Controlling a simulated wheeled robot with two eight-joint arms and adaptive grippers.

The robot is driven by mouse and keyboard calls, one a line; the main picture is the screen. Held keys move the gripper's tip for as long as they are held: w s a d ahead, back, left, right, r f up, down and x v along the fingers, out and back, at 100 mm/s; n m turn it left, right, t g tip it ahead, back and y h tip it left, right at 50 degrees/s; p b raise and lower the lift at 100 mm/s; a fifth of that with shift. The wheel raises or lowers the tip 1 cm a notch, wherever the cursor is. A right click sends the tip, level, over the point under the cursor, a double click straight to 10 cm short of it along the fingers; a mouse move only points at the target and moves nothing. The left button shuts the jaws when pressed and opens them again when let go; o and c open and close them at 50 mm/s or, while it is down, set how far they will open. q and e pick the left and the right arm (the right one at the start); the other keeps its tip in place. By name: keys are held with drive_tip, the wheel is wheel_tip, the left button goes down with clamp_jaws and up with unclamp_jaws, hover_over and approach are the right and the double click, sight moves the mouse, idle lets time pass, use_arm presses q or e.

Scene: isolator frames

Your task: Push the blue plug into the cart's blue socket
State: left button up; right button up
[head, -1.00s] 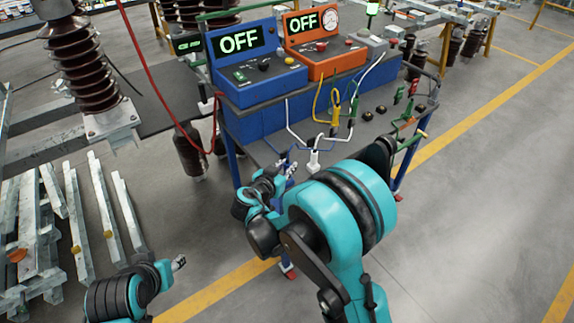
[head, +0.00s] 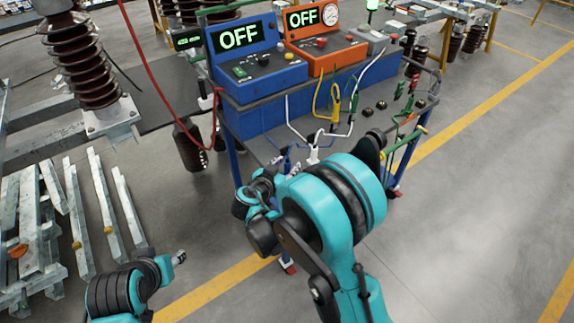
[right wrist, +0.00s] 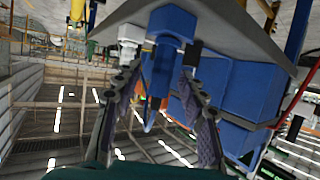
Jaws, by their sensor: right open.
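The blue plug (right wrist: 163,55) stands between the two spread fingers of my right gripper (right wrist: 160,115) in the right wrist view. The fingers are on either side of it and look apart from it. In the head view the blue plug (head: 285,152) is small, at the cart's near edge, with my right gripper (head: 277,170) right by it, partly hidden by my arm. I cannot make out the blue socket. My left gripper (head: 180,257) is far from the cart at lower left, and its jaws are too small to judge.
A white plug (right wrist: 130,38) stands close beside the blue one. The cart (head: 262,148) carries a blue box (head: 258,72) and an orange box (head: 325,52), both reading OFF. Yellow and green clips with cables lie behind. A red cable hangs left; metal bars lie on the floor.

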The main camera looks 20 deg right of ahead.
drive_tip(key=v, duration=1.2)
drive_tip(key=shift+d+f, duration=0.1)
drive_tip(key=shift+d, duration=0.15)
drive_tip(key=s+d+n+g+y, duration=0.3)
drive_tip(key=s+d+n+y, duration=0.1)
drive_tip(key=s+d, duration=0.35)
drive_tip(key=s+r+n+y, duration=0.1)
drive_tip(key=s+n+y, duration=0.3)
drive_tip(key=s, duration=0.5)
drive_tip(key=shift+s+y, duration=0.35)
drive_tip(key=shift+y, duration=0.15)
